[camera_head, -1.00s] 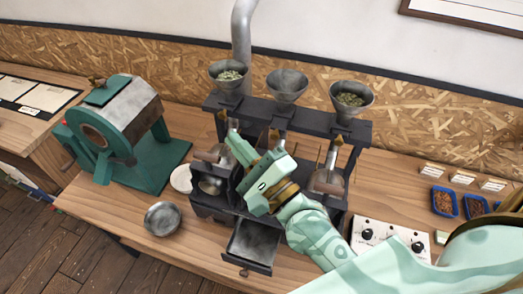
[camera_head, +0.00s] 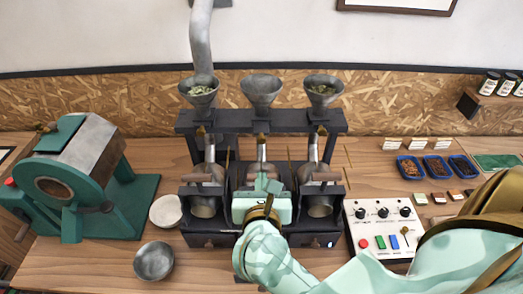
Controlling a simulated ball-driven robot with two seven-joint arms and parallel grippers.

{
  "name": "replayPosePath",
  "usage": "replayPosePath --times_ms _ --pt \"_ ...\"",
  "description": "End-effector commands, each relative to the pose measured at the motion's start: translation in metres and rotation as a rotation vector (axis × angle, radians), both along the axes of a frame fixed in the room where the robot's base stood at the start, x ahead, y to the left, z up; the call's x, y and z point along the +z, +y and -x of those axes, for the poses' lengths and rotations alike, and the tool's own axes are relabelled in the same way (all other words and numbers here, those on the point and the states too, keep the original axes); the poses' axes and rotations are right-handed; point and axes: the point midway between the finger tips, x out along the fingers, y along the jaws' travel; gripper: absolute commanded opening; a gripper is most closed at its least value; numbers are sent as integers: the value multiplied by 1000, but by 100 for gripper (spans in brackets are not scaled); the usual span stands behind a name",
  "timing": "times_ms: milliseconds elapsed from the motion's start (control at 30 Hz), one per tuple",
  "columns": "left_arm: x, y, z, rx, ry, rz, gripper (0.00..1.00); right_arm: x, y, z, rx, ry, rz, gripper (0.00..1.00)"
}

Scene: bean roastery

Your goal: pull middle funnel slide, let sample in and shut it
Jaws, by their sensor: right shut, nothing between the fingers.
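The middle funnel (camera_head: 261,90) stands on the dark rack between two funnels with green beans, and I see no beans in it. Its metal chute (camera_head: 262,150) runs down behind my right gripper (camera_head: 264,184). My right gripper is shut and empty, in front of the middle roaster unit below that funnel. The gripper's hand and arm hide most of this unit and its front. The middle slide cannot be made out clearly, so I cannot tell its position or whether the fingers touch it. My left gripper is not in view.
The left funnel (camera_head: 198,93) and right funnel (camera_head: 322,92) hold beans. A green roaster drum (camera_head: 85,165) stands at left, with a metal bowl (camera_head: 154,261) and white bowl (camera_head: 166,211) nearby. A control box (camera_head: 382,228) and blue trays (camera_head: 437,166) are at right.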

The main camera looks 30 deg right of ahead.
Motion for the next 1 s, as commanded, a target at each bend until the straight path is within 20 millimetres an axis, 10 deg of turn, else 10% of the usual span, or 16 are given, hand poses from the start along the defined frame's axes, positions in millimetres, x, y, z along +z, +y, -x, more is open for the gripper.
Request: replayPosePath --times_ms 500,1000 --pt "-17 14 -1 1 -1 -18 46 -17 -53 -84 -2 -4 3 0" --pt "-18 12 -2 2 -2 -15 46 -16 -62 -98 -1 -2 2 0"
